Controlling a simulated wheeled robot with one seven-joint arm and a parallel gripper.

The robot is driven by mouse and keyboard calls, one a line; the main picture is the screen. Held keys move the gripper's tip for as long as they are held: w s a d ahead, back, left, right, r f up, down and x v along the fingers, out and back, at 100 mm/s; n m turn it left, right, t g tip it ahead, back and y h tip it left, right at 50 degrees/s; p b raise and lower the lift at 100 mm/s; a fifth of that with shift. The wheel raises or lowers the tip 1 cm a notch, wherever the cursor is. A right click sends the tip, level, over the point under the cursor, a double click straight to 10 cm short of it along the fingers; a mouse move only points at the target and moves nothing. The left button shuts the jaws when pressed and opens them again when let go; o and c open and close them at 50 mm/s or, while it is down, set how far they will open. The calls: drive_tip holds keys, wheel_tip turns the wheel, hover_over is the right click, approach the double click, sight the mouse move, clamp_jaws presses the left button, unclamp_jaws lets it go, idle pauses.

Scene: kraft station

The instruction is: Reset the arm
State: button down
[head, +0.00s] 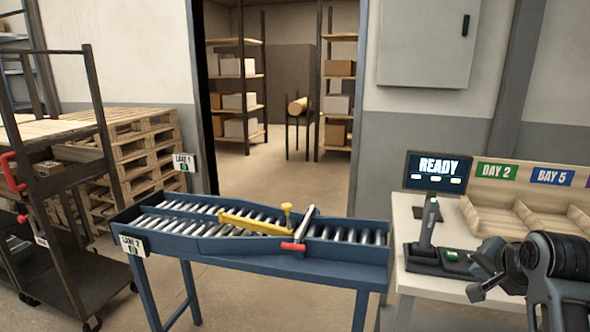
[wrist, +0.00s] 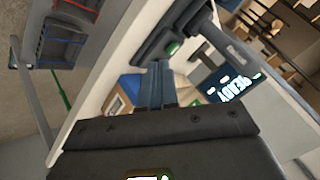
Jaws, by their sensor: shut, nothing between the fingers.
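My gripper (head: 478,290) is at the lower right of the head view, held above the front part of the white worktable (head: 425,285). In the wrist view its two dark fingers (wrist: 156,72) are together with nothing between them. My arm is folded at the right edge of the head view and hides part of the table. A dark device with an upright handle (head: 430,222) and a green button (head: 452,256) stands on the table, left of my gripper and apart from it.
A screen reading READY (head: 438,172) stands at the table's back. A wooden divided tray (head: 490,214) lies behind my arm. A blue roller conveyor (head: 250,250) with a yellow diverter bar (head: 255,224) and a red-handled lever (head: 293,246) is to the left. A cart (head: 60,205) stands far left.

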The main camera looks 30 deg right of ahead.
drive_tip(key=s+a+f+n+t+y, duration=0.1)
drive_tip(key=a+f+n+t, duration=0.3)
drive_tip(key=a, duration=0.8)
drive_tip(key=a+f+n, duration=0.2)
drive_tip(key=a+f, duration=0.3)
drive_tip(key=a, duration=0.7)
drive_tip(key=s+a+n+t+y, duration=0.2)
drive_tip(key=s+a+n, duration=0.3)
drive_tip(key=s+a, duration=0.5)
drive_tip(key=s+a+r+n+t+y, duration=0.2)
drive_tip(key=s+r+n, duration=0.4)
drive_tip(key=s, duration=0.5)
drive_tip(key=shift+a+r+y, duration=0.6)
drive_tip(key=shift+a+r, duration=0.25)
drive_tip(key=shift+a, duration=0.05)
